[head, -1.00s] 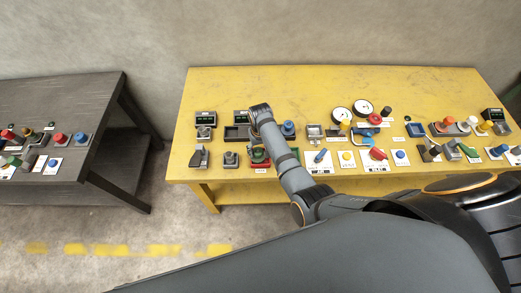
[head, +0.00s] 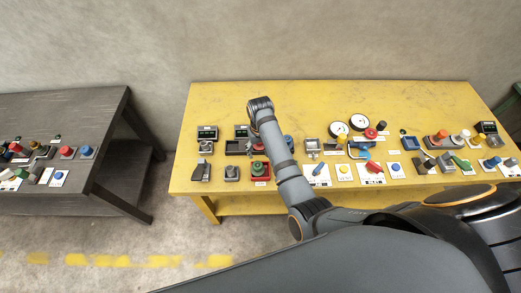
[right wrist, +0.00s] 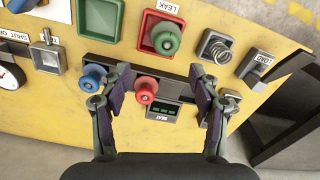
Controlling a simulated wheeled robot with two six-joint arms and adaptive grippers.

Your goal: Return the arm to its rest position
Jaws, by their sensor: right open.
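My right arm reaches over the yellow table (head: 420,95) in the head view, its wrist above the left part of the table; its fingers are hidden there. In the right wrist view my right gripper (right wrist: 158,76) is open and empty. Below and between its fingers a red flanged spool (right wrist: 146,90) sits at a dark tray (right wrist: 180,92). A blue flanged spool (right wrist: 92,78) is beside the left finger, at the other end of that tray. A green spool (right wrist: 165,38) stands in a red tray marked LEAK. My left gripper is not in view.
A small display (right wrist: 165,110) marked HEAT lies just below the red spool. Gauges (head: 359,122) and several knobs crowd the table's right part. A dark table (head: 60,110) stands left.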

